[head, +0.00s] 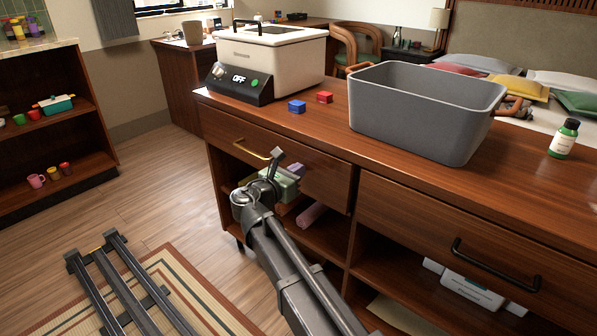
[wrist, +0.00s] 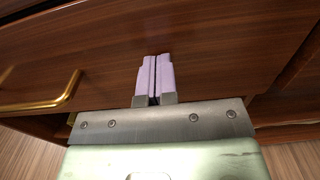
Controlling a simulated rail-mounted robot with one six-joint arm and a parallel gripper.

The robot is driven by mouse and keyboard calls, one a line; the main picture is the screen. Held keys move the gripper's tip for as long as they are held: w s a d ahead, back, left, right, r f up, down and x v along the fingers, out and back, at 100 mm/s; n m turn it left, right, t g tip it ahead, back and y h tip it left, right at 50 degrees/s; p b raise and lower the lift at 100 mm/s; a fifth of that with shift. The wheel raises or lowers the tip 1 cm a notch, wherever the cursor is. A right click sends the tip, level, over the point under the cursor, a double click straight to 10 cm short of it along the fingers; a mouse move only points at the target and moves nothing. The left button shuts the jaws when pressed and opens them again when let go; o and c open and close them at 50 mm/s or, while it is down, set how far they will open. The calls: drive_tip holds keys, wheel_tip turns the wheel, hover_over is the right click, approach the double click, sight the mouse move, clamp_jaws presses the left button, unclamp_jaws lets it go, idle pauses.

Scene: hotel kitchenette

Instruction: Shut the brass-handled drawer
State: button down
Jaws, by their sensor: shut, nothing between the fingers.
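The brass-handled drawer (head: 312,172) is the upper left wooden front of the counter unit. It looks nearly flush with the unit in the head view; I cannot tell whether a small gap is left. Its brass handle (head: 252,150) is on the left part of the front and also shows at the left of the wrist view (wrist: 62,98). My gripper (head: 278,157) is shut and empty, in front of the drawer, to the right of the handle. In the wrist view its lilac finger pads (wrist: 153,78) point at the wooden front, touching or very close.
On the counter stand a cream cooker (head: 270,55), a blue block (head: 297,107), a red block (head: 325,97), a grey bin (head: 415,115) and a green bottle (head: 564,140). A black-handled drawer (head: 470,240) is at right. Open shelves below hold boxes.

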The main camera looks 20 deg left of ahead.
drive_tip(key=v, duration=1.3)
drive_tip(key=shift+s, duration=0.3)
drive_tip(key=s+d+f+m+g+y, duration=0.1)
drive_tip(key=s+d+f+m+g, duration=0.15)
drive_tip(key=f+m, duration=0.35)
drive_tip(key=d+r+m+g+p, duration=0.4)
drive_tip(key=d+m+g+p, duration=0.3)
drive_tip(key=d+m+p, duration=0.4)
drive_tip(key=s+d+r+m+g+y+p, duration=0.1)
drive_tip(key=d+r+m+g+y+p, duration=0.2)
drive_tip(key=d+r+m+p, duration=0.4)
drive_tip(key=s+d+r+m+g+y+p, duration=0.1)
drive_tip(key=d+r+m+g+p, duration=0.3)
drive_tip(key=d+r+p, duration=1.3)
drive_tip(key=d+m+y+p, duration=0.1)
drive_tip(key=d+m+p, duration=0.2)
drive_tip(key=d+p, duration=0.2)
drive_tip(key=shift+s+d+r+m+y, duration=0.35)
drive_tip(key=shift+s+d+m+y, duration=0.05)
drive_tip(key=shift+d, duration=1.15)
